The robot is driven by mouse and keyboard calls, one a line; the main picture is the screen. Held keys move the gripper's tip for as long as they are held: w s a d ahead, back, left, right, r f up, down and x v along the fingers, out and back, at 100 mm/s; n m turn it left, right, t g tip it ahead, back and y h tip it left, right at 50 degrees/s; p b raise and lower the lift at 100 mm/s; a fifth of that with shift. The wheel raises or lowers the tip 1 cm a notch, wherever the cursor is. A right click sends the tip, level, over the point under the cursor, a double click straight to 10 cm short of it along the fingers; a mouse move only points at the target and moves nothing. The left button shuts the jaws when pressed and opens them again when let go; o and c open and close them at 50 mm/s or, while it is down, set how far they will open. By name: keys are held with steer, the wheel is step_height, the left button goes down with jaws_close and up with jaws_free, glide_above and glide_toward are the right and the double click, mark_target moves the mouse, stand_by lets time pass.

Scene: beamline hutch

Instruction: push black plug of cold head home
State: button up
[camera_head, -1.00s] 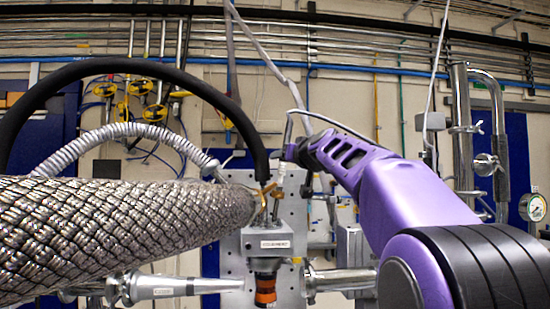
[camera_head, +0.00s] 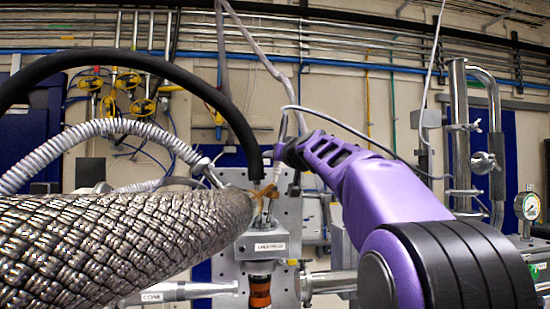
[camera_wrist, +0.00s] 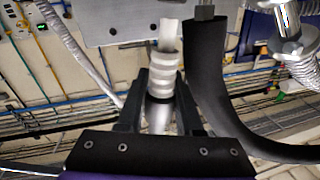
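The cold head (camera_head: 262,248) is a grey labelled block on a metal plate, centre of the head view; its underside fills the top of the wrist view (camera_wrist: 115,22). My gripper (camera_wrist: 161,88) is just right of and above it in the head view (camera_head: 284,158). In the wrist view its dark fingers flank a pale ribbed connector (camera_wrist: 163,78) and seem to touch its sides. The connector's narrow white end reaches the block; whether it is fully seated I cannot tell. A thick black hose (camera_head: 236,122) ends beside it, also in the wrist view (camera_wrist: 206,65). I cannot tell which part is the black plug.
A large braided metal hose (camera_head: 110,245) fills the lower left, close to the cold head. A grey corrugated hose (camera_head: 75,142) arcs above it. Steel pipes (camera_head: 462,130) and a gauge (camera_head: 528,205) stand at the right. A thin white cable (camera_head: 345,128) loops over my arm.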

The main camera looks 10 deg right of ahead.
mark_target(273, 168)
jaws_close()
steer(key=f+b, duration=0.3)
steer(key=shift+a, duration=0.25)
steer(key=o, duration=0.7)
jaws_free()
steer(key=shift+r, duration=0.1)
steer(key=shift+c, duration=0.2)
